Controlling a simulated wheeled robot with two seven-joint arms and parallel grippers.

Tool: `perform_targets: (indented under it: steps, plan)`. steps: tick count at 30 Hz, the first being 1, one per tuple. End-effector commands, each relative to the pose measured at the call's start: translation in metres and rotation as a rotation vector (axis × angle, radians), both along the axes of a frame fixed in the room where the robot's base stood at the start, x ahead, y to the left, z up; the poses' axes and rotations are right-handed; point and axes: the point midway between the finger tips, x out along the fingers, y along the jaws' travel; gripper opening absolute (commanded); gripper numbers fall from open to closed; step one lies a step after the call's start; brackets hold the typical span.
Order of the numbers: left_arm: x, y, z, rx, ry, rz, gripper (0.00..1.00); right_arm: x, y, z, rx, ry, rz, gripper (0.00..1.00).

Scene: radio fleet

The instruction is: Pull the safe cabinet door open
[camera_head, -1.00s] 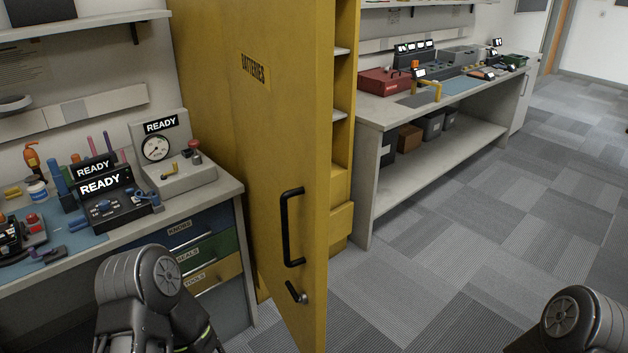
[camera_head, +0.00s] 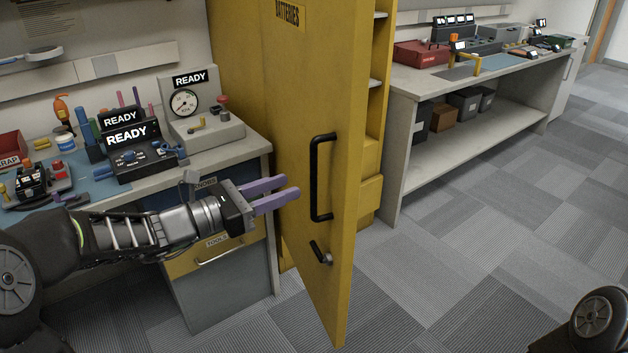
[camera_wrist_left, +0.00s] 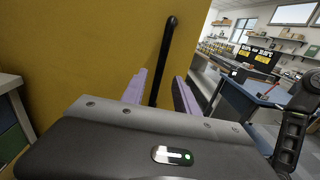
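The yellow safe cabinet door (camera_head: 300,120), labelled BATTERIES, stands partly open, and some shelf edges show behind its right edge. A black upright bar handle (camera_head: 316,178) is near that edge, with a small black lever (camera_head: 320,252) below it. My left gripper (camera_head: 290,192) is open and empty, its two purple fingers pointing right at the door just left of the bar handle. In the left wrist view the handle (camera_wrist_left: 164,55) shows beyond and between the spread fingers (camera_wrist_left: 158,92), and contact cannot be told. My right gripper is out of view.
A left workbench (camera_head: 235,150) with drawers and instruments stands close behind my left arm. A right workbench (camera_head: 440,90) holds a red box (camera_head: 421,54) and equipment. Carpet floor (camera_head: 450,260) is clear in front of the door.

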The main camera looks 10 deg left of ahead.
Motion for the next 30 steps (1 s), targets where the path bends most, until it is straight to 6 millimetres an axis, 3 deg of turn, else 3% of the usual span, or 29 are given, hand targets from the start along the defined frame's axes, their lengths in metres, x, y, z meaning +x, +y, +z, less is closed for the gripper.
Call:
perform_targets:
  steps: [13, 30]
  plan:
    - [0.005, -0.006, -0.002, 0.001, 0.009, -0.001, 0.36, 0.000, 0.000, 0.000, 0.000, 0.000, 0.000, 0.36]
    - [0.055, -0.054, -0.003, 0.002, 0.009, -0.001, 0.36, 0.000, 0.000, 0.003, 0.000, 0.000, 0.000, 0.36]
